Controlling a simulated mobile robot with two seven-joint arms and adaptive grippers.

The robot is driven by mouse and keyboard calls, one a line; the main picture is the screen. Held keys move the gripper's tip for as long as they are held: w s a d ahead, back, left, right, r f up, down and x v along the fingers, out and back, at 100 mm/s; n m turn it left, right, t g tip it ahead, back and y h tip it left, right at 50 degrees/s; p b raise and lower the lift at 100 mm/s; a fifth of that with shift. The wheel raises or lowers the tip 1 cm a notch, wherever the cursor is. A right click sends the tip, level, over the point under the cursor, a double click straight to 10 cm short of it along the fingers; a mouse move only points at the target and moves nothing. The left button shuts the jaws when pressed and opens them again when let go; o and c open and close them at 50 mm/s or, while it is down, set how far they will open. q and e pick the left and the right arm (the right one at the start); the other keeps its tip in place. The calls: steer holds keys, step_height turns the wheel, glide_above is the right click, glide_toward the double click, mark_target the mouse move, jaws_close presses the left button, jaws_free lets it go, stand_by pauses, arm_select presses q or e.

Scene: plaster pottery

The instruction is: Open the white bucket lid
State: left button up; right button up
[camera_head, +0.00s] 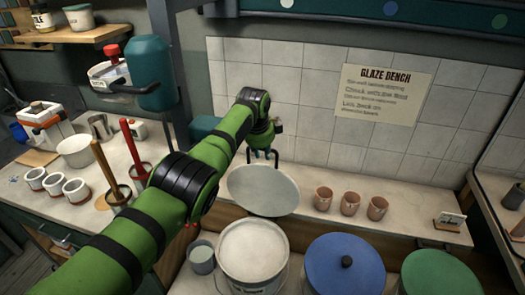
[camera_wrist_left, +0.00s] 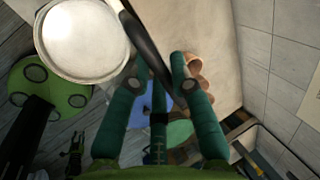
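The white bucket (camera_head: 250,283) stands in the front middle of the head view, uncovered, with pale contents (camera_head: 252,247). Its round opening also shows at upper left in the wrist view (camera_wrist_left: 82,40). The pale round lid (camera_head: 262,190) is behind the bucket, apart from it and tilted steeply. In the wrist view the lid (camera_wrist_left: 148,42) shows nearly edge-on as a dark band. My left gripper (camera_head: 264,157) is at the lid's upper edge. Its fingers (camera_wrist_left: 157,72) are spread, with the lid's edge between them and visible gaps. I cannot tell what supports the lid. My right gripper is not in view.
Three brown cups (camera_head: 350,203) stand right of the lid on the bench. A blue lidded bucket (camera_head: 320,260) and a green one (camera_head: 440,273) are right of the white bucket. A small grey cup (camera_head: 202,258) is at its left. The tiled wall (camera_head: 310,100) is behind.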

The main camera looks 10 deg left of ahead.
arm_select(q)
steer(key=shift+o, duration=0.4)
steer(key=shift+r, duration=0.1)
steer(key=v, duration=1.2)
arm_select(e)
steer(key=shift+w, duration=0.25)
